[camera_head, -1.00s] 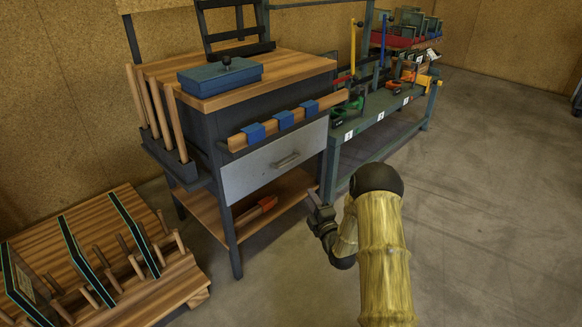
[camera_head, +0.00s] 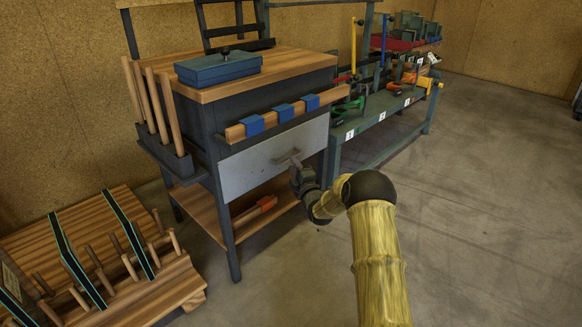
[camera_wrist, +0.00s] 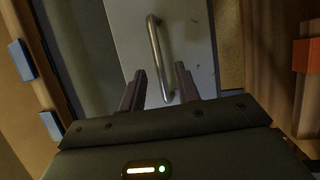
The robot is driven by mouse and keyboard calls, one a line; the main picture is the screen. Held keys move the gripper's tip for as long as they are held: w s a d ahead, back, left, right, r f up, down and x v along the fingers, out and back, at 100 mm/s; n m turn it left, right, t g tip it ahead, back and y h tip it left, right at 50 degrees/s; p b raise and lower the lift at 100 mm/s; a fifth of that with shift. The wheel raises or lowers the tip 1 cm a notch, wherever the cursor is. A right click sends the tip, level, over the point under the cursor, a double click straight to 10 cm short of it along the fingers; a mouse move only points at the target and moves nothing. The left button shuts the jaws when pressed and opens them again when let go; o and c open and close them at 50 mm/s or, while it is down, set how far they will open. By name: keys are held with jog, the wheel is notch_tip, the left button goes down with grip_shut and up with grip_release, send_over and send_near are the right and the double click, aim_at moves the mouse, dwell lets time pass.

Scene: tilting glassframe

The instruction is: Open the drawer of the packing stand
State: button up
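The packing stand (camera_head: 205,95) has a wooden top and a dark frame, and stands left of centre in the head view. Its grey drawer front (camera_head: 245,168) looks flush with the stand. The drawer's bar handle (camera_wrist: 158,58) shows in the wrist view, just ahead of and between my fingers. My gripper (camera_wrist: 160,85) is open, with its two dark fingers apart and the handle's lower end between them in the picture. I cannot tell whether either finger touches the handle. In the head view my gripper (camera_head: 297,168) covers part of the handle.
A wooden rail with blue pads (camera_head: 284,114) runs above the drawer. A lower shelf (camera_head: 200,205) holds an orange-ended tool (camera_head: 262,207). A blue box (camera_head: 218,68) sits on top. A pegged rack (camera_head: 150,285) stands at lower left. The floor at right is clear.

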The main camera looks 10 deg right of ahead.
jog(key=b+x, duration=0.1)
jog(key=x, duration=0.2)
grip_shut()
